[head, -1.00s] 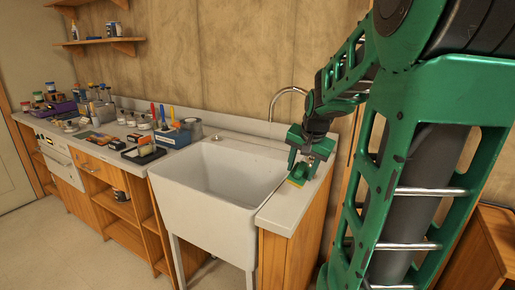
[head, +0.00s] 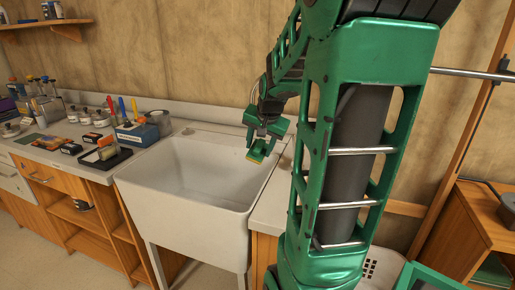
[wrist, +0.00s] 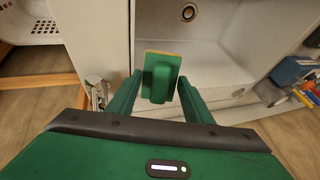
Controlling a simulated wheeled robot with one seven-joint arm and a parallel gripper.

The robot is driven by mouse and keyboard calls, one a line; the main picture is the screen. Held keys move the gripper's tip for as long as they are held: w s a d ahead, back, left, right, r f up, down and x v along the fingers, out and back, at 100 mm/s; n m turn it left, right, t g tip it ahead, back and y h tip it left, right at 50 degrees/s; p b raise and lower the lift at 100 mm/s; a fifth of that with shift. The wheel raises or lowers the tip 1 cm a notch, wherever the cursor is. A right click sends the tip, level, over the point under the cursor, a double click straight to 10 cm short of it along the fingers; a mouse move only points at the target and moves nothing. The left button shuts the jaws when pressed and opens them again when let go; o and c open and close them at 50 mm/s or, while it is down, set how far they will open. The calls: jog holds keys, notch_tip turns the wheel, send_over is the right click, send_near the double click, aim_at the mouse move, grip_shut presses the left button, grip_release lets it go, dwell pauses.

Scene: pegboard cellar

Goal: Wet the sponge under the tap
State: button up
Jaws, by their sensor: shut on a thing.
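My gripper (head: 259,143) is shut on the sponge (head: 256,154), a green block with a yellow layer. In the wrist view the sponge (wrist: 160,76) sits between the two green fingers (wrist: 160,88). In the head view it appears over the back right part of the white sink (head: 185,205), above the bottom of the basin. The sink's drain (wrist: 188,12) shows in the wrist view. A chrome fitting, apparently the tap (wrist: 97,92), stands beside my gripper at left in the wrist view. In the head view the tap is mostly hidden by my arm.
Left of the sink, the counter holds a blue tool box (head: 137,133), a black tray (head: 105,158) and several jars. A narrow counter strip (head: 268,212) lies right of the sink. A white basket (wrist: 35,30) and a wooden cabinet (head: 470,225) are to the right. The basin looks empty.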

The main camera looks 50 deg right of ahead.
aim_at(256, 146)
jog(key=w+d+f, duration=0.2)
jog(key=w+d, duration=0.4)
jog(key=w, duration=0.4)
jog(key=shift+f, duration=0.2)
dwell(0.5)
dwell(0.4)
jog(key=shift+s+a, duration=0.7)
jog(key=shift+s, duration=0.45)
jog(key=shift+s+a, duration=0.7)
jog(key=shift+s, duration=0.4)
jog(key=shift+s+a, duration=0.7)
jog(key=shift+s, duration=0.45)
jog(key=shift+s+a+r, duration=0.4)
jog(key=shift+s+r, duration=0.25)
jog(key=shift+s, duration=0.05)
jog(key=shift+s+a+r, duration=0.45)
jog(key=shift+s+r, duration=0.25)
jog(key=shift+s+a+r, duration=0.4)
jog(key=shift+s+r, duration=0.25)
jog(key=shift+s, duration=0.05)
